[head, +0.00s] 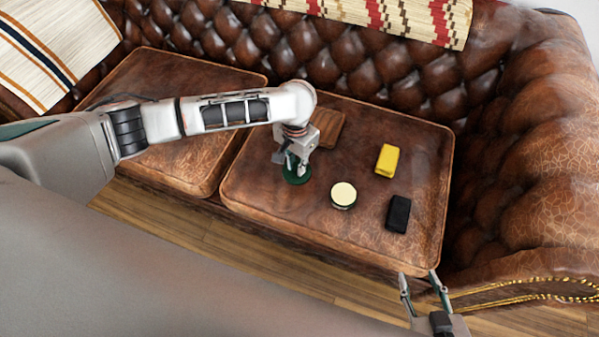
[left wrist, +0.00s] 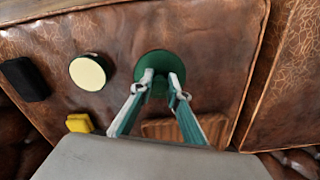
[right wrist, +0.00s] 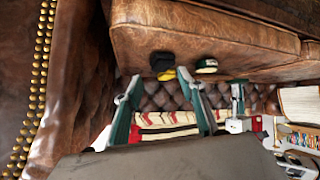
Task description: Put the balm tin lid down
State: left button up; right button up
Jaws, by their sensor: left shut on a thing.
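The balm tin lid (head: 297,176) is a dark green disc at the seat cushion, under my left gripper (head: 292,168). In the left wrist view the lid (left wrist: 157,66) shows between and beyond the fingertips of my left gripper (left wrist: 161,80), which is shut on it. I cannot tell whether the lid touches the leather. The open balm tin (head: 343,195), with a cream-coloured top, stands on the same cushion to the right of the lid; it also shows in the left wrist view (left wrist: 88,73). My right gripper (head: 424,284) is open and empty, off the cushion's front right corner.
On the cushion (head: 270,215) are a yellow block (head: 387,161), a black block (head: 398,214) and a brown wooden piece (head: 327,128) behind my left gripper. The sofa's arm (head: 550,190) rises at the right. Bare leather lies around the tin.

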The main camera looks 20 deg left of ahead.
aim_at(297, 176)
pick_arm(q)
jog(key=shift+f, duration=0.8)
notch_tip(297, 176, down, 4)
jog(key=shift+s+f+b, duration=0.1)
jog(key=shift+s+b, duration=0.05)
jog(key=shift+b, duration=1)
jog(key=shift+f, duration=0.2)
jog(key=shift+w+r, duration=0.2)
jog(key=shift+r, duration=0.1)
pick_arm(e)
jog(key=shift+w+a, duration=0.1)
jog(key=shift+a, duration=0.35)
pick_arm(q)
jog(key=shift+f, duration=0.1)
jog(key=o, duration=0.9)
jog(key=shift+f, duration=0.1)
pick_arm(e)
jog(key=shift+f, duration=0.15)
pick_arm(q)
jog(key=shift+o, duration=0.2)
pick_arm(e)
jog(key=shift+f, duration=0.15)
